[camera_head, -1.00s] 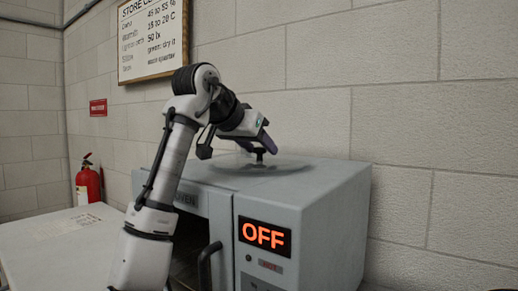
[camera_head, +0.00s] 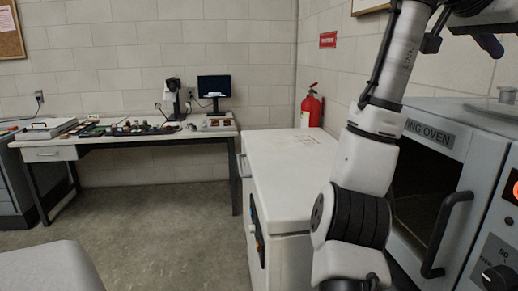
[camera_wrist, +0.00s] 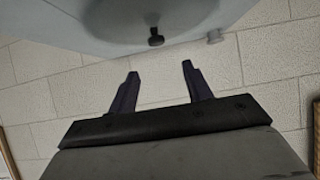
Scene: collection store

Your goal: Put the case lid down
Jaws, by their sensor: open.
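The case lid, a clear round disc with a black knob (camera_wrist: 156,39), lies on the grey oven top (camera_wrist: 245,12) in the wrist view. Its upper part is cut off by the frame edge. My gripper (camera_wrist: 160,70) is open, its two dark purple fingers apart with nothing between them. The fingertips are clear of the knob.
The drying oven (camera_head: 432,135) has a dark window and a black handle (camera_head: 447,235). A white cabinet (camera_head: 285,160) stands left of it, with a red extinguisher (camera_head: 311,108) behind. A workbench (camera_head: 150,136) with a monitor (camera_head: 214,87) and small items stands farther left. The floor (camera_head: 165,230) between is clear.

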